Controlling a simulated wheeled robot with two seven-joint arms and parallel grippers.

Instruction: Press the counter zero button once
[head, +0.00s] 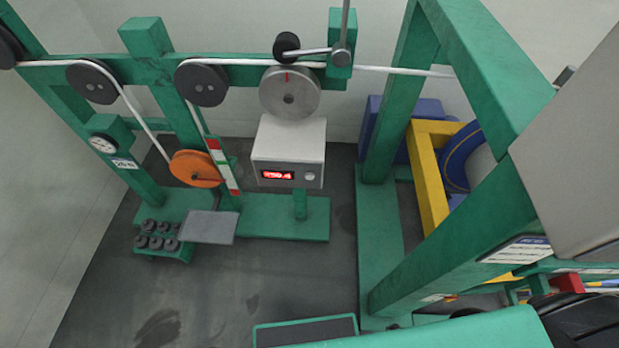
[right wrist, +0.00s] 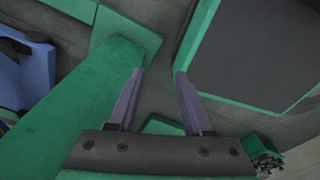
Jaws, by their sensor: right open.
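The counter is a pale grey box (head: 289,143) on a green post, below a grey measuring wheel (head: 290,93). Its front has a lit red display (head: 277,175), whose digits are too small to read surely. A small round grey button (head: 310,176) sits right of the display. My right gripper (right wrist: 160,73) is open and empty in the right wrist view, its two fingers apart above the floor and green frame parts. The counter does not show in that view. My left gripper is not in view.
A white rope (head: 235,62) runs over dark pulleys and the measuring wheel. An orange pulley (head: 194,168) hangs left of the counter. A large green frame (head: 455,240) stands at right. A low green-edged platform (head: 305,331) lies in front; the floor between is clear.

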